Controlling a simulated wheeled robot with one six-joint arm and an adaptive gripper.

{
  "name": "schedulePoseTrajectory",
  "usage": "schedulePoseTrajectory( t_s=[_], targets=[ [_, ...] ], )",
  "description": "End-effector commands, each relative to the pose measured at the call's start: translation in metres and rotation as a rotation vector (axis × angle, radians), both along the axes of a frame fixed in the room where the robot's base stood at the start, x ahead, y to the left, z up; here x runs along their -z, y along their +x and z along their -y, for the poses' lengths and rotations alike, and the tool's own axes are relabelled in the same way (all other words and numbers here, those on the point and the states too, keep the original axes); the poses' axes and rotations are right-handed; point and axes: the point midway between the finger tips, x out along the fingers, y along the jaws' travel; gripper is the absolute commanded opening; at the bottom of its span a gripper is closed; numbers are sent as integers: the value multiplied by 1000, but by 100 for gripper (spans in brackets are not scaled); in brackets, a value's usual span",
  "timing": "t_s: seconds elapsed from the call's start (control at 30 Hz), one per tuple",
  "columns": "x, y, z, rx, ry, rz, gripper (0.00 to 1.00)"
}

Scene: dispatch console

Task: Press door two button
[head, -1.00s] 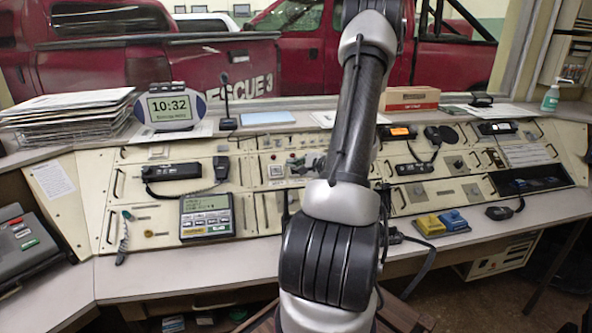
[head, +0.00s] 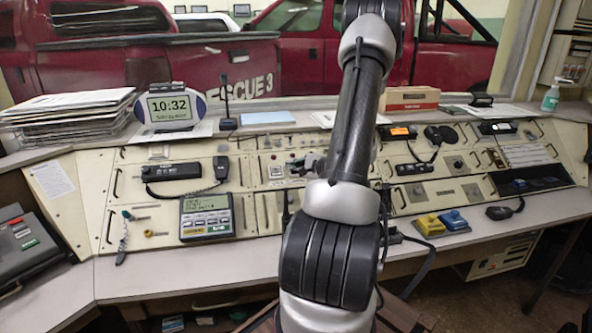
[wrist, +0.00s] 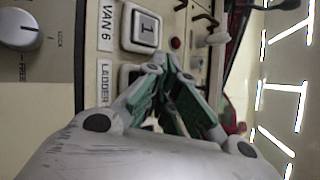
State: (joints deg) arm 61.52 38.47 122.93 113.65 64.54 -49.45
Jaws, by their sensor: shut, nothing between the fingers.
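In the wrist view, a white-framed square button marked "1" (wrist: 143,31) sits beside a "VAN 6" label. A second framed button (wrist: 127,76) lies below it, beside a label reading "LADDER"; my fingers cover most of it, and its number cannot be read. My gripper (wrist: 157,62) is shut and empty, with its fingertips over or just in front of this second button. Contact cannot be judged. In the head view, a framed button (head: 276,171) shows on the console, just left of my gripper (head: 303,166), which is partly hidden behind my arm.
A red indicator (wrist: 176,43) and a pale knob or lever (wrist: 217,38) are right of the buttons in the wrist view. A large rotary knob (wrist: 20,30) is at the left. A handset (head: 221,170) and keypad unit (head: 206,215) lie left on the console.

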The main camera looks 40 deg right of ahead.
Motion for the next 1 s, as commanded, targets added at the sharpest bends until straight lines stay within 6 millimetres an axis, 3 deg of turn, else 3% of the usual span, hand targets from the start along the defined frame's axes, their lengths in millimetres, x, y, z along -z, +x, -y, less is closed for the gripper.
schedulePoseTrajectory(
  t_s=[1.0],
  targets=[
    [9,5,3,0,1,0,0]
  ],
)
